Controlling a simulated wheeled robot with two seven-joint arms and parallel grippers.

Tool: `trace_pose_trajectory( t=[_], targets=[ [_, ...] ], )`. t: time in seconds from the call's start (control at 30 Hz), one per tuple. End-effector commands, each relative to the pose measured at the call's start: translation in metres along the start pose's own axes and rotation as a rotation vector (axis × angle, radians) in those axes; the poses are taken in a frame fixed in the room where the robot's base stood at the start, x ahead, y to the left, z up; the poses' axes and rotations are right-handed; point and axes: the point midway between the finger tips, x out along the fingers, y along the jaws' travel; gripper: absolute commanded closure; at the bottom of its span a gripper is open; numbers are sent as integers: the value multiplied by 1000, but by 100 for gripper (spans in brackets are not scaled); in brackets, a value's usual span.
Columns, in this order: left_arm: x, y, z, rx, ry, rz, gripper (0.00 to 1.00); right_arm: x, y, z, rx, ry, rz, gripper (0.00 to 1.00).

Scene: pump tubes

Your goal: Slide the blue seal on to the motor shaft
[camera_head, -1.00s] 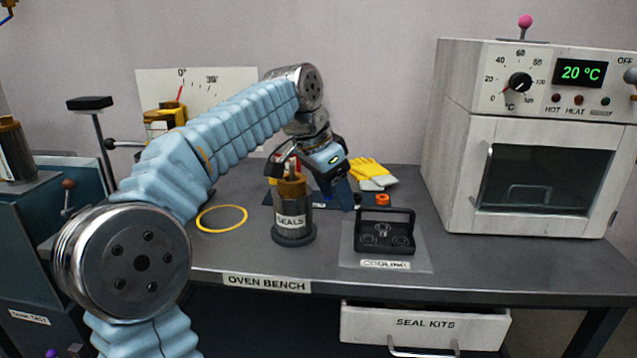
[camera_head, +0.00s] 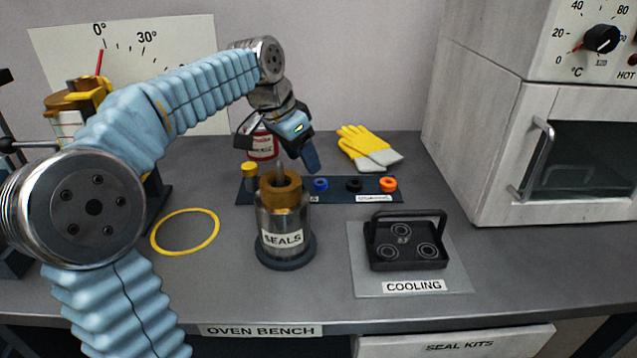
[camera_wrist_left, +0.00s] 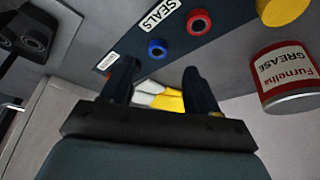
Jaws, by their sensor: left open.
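The blue seal (camera_head: 320,184) lies on a dark mat (camera_head: 335,197) behind the cylinder, with a black seal (camera_head: 353,185) and an orange seal (camera_head: 388,184) to its right. My left gripper (camera_head: 310,166) is open and empty, just above and behind the blue seal. My right gripper is out of view.
Yellow gloves (camera_head: 365,147) lie behind the mat and a grease can (camera_head: 262,145) stands behind the cylinder. A black tray (camera_head: 405,245) with a tall handle sits at right. A yellow ring (camera_head: 185,231) lies at left. The oven (camera_head: 540,150) fills the right.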

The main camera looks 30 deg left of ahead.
Motion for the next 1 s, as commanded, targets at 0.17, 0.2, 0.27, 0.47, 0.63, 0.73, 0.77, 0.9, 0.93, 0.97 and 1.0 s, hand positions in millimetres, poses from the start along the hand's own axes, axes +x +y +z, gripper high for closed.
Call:
trace_pose_trajectory(
  t=[0.17,0.2,0.27,0.47,0.63,0.73,0.77,0.9,0.93,0.97,1.0],
  targets=[
    [23,0,0,-1,0,0,40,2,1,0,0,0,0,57],
    [25,0,0,-1,0,0,40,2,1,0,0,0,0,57],
    [30,0,-1,-1,0,0,40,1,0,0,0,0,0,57],
    [62,2,-4,0,-2,1,40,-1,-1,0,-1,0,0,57],
    [76,1,-4,-1,0,0,40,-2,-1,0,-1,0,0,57],
    [77,1,-4,-1,1,-1,40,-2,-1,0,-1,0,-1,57],
    [77,1,-4,-1,1,-1,40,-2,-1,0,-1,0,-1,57],
    [77,1,-4,-1,1,-1,50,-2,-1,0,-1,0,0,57],
    [77,1,-4,-1,1,-1,55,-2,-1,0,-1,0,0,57],
    [77,1,-4,-1,1,-1,60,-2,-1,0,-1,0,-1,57],
    [77,1,-4,-1,1,-1,66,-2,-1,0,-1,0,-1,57]
  ],
)
